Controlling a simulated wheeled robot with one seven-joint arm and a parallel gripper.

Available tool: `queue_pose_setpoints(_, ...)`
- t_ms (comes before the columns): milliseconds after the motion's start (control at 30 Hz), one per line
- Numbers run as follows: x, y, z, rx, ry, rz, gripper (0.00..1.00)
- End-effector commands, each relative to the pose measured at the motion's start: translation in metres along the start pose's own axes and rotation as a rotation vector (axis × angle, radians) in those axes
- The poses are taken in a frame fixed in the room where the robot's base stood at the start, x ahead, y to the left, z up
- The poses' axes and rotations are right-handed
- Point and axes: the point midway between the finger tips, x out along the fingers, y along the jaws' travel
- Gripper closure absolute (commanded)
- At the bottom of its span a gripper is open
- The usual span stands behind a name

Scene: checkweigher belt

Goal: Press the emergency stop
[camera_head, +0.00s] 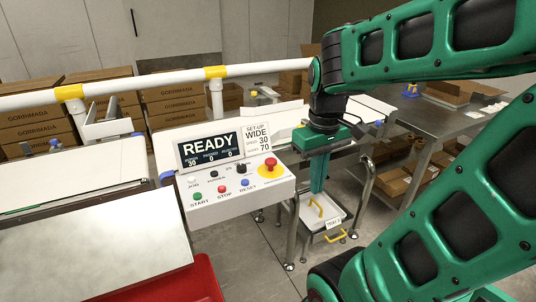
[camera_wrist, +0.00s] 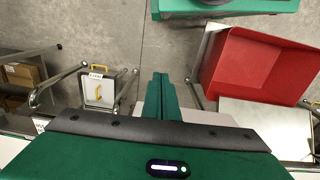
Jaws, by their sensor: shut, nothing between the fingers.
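The emergency stop (camera_head: 269,166) is a red mushroom button on a yellow base, at the right end of the white control panel (camera_head: 258,197). My gripper (camera_head: 317,188) points down to the right of the panel in the head view, apart from the button in the picture. Its green fingers are together with nothing between them, as the wrist view also shows (camera_wrist: 160,80). I cannot make out the emergency stop in the wrist view. The panel also has a green START button (camera_head: 197,196), a red STOP button (camera_head: 222,189) and a blue RESET button (camera_head: 245,183).
The READY display (camera_head: 210,147) and a white set-up sign (camera_head: 257,138) stand behind the buttons. A white and yellow rail (camera_head: 150,81) runs behind the belt. A tray with yellow handles (camera_head: 335,217) lies low, near my gripper in the picture. A red bin (camera_head: 205,283) is at front left.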

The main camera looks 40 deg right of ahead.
Motion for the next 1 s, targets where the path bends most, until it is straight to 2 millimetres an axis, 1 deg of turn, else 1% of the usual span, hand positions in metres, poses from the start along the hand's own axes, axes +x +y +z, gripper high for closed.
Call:
queue_pose_setpoints(33,-0.006,0.002,-0.014,-0.077,0.002,0.007,1.00)
queue_pose_setpoints(300,-0.039,0.005,-0.084,-0.544,0.013,0.042,1.00)
queue_pose_setpoints(500,-0.059,0.003,-0.135,-0.892,0.015,0.068,1.00)
queue_pose_setpoints(700,-0.075,-0.003,-0.184,-1.224,0.013,0.091,1.00)
queue_pose_setpoints(833,-0.082,-0.006,-0.207,-1.391,0.011,0.102,1.00)
queue_pose_setpoints(900,-0.084,-0.008,-0.216,-1.456,0.009,0.106,1.00)
queue_pose_setpoints(1000,-0.086,-0.009,-0.224,-1.517,0.008,0.110,1.00)
